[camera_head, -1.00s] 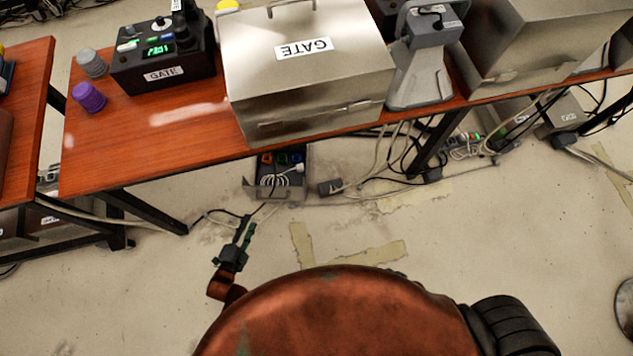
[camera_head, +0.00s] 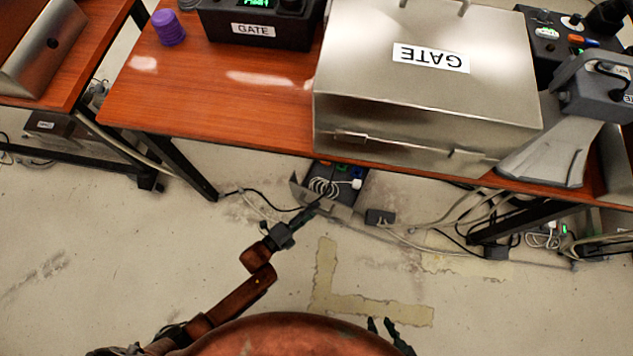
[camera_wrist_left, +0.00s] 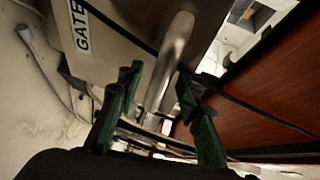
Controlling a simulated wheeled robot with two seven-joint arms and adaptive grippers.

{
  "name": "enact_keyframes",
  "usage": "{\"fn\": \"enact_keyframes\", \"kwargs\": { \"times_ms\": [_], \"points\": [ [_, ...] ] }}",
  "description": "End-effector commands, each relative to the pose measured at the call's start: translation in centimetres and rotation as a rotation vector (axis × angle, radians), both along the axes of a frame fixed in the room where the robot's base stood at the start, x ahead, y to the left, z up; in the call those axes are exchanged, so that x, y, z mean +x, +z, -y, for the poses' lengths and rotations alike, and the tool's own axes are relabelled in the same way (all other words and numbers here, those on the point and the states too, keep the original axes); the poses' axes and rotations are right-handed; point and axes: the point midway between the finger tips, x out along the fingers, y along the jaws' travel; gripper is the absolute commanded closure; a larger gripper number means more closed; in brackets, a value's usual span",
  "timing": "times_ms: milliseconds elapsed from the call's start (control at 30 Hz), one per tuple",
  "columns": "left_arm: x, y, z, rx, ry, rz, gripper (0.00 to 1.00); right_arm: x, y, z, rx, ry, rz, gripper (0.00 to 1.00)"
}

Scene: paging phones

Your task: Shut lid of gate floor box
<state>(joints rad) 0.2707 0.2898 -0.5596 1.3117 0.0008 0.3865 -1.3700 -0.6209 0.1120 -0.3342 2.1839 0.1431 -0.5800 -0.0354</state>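The gate floor box (camera_head: 355,190) sits on the floor under the desk. It is open, with a coil of white cable and coloured sockets showing inside. A grey flap, seemingly its lid (camera_head: 297,191), stands tilted at the box's left front side. My left gripper (camera_head: 316,206) is at the box's front edge; I cannot tell whether it touches. My right gripper (camera_head: 384,326) is at the bottom, fingers apart, far from the box.
The wooden desk (camera_head: 200,95) overhangs the box, carrying a metal GATE case (camera_head: 430,95) and a purple cylinder (camera_head: 169,28). Cables and a small dark block (camera_head: 380,217) lie right of the box. The floor in front is clear, with tape marks (camera_head: 325,280).

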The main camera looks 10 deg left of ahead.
Motion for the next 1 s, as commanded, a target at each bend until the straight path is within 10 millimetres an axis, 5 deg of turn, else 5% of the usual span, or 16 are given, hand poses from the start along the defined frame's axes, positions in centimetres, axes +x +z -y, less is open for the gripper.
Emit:
{"fn": "enact_keyframes", "kwargs": {
  "times_ms": [433,900,1000],
  "points": [
    [0.81,-0.13,0.65,0.000,0.000,-0.001,0.68,0.06,-0.67,0.25,-0.007,0.000,0.027,0.67],
    [0.77,-0.18,0.64,0.000,0.000,-0.001,1.00,0.07,-0.67,0.22,-0.006,0.001,0.028,0.67],
    [0.77,-0.19,0.63,0.000,0.000,-0.002,1.00,0.08,-0.66,0.21,-0.007,0.001,0.027,0.67]
  ]
}}
